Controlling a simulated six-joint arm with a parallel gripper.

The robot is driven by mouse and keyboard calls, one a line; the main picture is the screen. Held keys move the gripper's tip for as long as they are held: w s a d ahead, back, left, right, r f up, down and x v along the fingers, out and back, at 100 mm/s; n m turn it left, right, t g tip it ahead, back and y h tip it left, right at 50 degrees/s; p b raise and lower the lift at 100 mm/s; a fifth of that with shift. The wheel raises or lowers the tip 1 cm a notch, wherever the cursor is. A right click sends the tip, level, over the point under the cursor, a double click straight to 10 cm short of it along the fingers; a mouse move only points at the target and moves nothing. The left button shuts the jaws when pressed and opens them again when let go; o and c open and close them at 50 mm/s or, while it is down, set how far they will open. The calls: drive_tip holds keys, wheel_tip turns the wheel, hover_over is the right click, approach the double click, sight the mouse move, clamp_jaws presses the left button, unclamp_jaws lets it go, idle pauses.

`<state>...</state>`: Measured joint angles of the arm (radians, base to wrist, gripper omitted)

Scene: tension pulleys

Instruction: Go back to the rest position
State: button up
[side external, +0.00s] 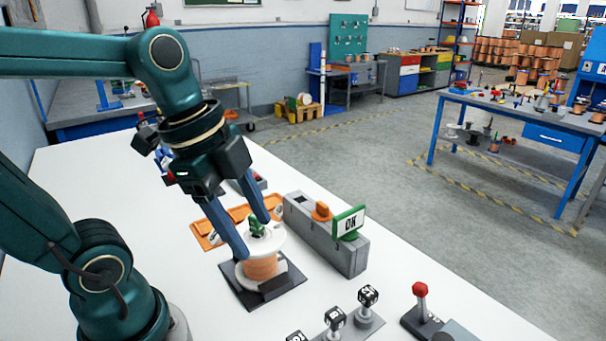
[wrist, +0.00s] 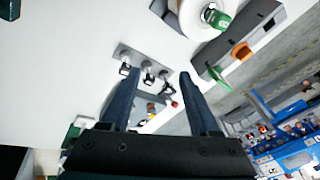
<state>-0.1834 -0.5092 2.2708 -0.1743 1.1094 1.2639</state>
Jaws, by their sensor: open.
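My gripper (side external: 254,238) is open, its two blue fingers apart with nothing between them. In the side view the fingertips overlap the top of a spool of copper-coloured wire (side external: 262,268) with white flanges. The spool stands upright on a dark base plate (side external: 285,288), with a green part (side external: 257,227) on top. In the wrist view the green part (wrist: 215,17) and the spool's white flange (wrist: 188,22) lie at the upper right, clear of the fingers (wrist: 158,78). The exact height of the fingertips above the spool is hard to tell.
A grey box (side external: 325,240) with an orange knob and a green-framed OK sign (side external: 350,222) stands right of the spool. An orange tray (side external: 205,235) lies behind. Several cube-topped posts (side external: 335,318) and a red-knobbed lever (side external: 420,290) stand in front. White table is bare at left.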

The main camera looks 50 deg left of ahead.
drive_tip(key=n, duration=0.4)
drive_tip(key=s+f+n+t, duration=0.1)
drive_tip(key=n, duration=0.3)
drive_tip(key=n+t+y, duration=0.1)
drive_tip(key=n, duration=0.2)
drive_tip(key=shift+s+a+f+n, duration=0.1)
drive_tip(key=shift+s+f+n, duration=0.2)
drive_tip(key=shift+f+n, duration=0.1)
